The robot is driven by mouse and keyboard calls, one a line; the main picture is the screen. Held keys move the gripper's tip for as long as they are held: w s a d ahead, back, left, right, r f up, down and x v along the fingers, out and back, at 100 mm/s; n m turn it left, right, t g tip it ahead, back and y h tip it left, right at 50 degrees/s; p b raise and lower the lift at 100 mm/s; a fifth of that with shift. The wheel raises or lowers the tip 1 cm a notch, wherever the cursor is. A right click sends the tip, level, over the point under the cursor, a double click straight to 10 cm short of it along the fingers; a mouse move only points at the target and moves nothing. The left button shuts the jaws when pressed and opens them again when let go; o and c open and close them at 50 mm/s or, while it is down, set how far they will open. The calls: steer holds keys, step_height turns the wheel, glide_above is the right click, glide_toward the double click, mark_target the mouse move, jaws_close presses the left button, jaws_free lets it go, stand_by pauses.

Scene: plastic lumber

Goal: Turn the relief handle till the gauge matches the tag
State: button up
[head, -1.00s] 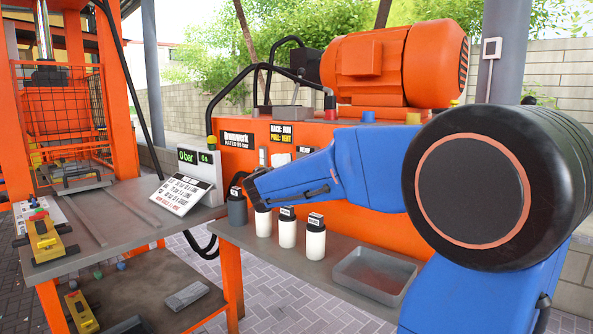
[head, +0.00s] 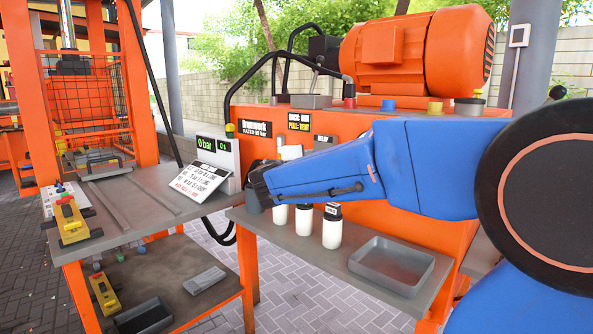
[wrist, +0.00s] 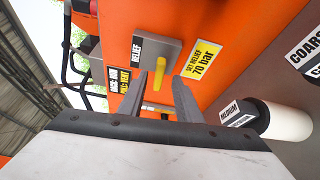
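In the wrist view, the yellow relief handle (wrist: 158,78) stands on a grey plate under a RELIEF label (wrist: 137,48). My gripper (wrist: 161,77) is open, with its two fingers pointing toward the plate and the handle showing in the gap between them. I cannot tell whether either finger touches it. The yellow tag (wrist: 202,58) to the right reads SET RELIEF 70 bar. In the head view, the gauge display (head: 215,147) reads 0 bar and 0 s. My gripper (head: 254,185) hides the handle and tag there.
White bottles (head: 332,232) and a grey tray (head: 392,265) stand on the lower shelf. A sloped instruction card (head: 199,181) leans before the gauge.

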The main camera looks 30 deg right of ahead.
steer(key=v, duration=1.1)
steer(key=shift+s+a, duration=0.2)
steer(key=shift+a, duration=0.05)
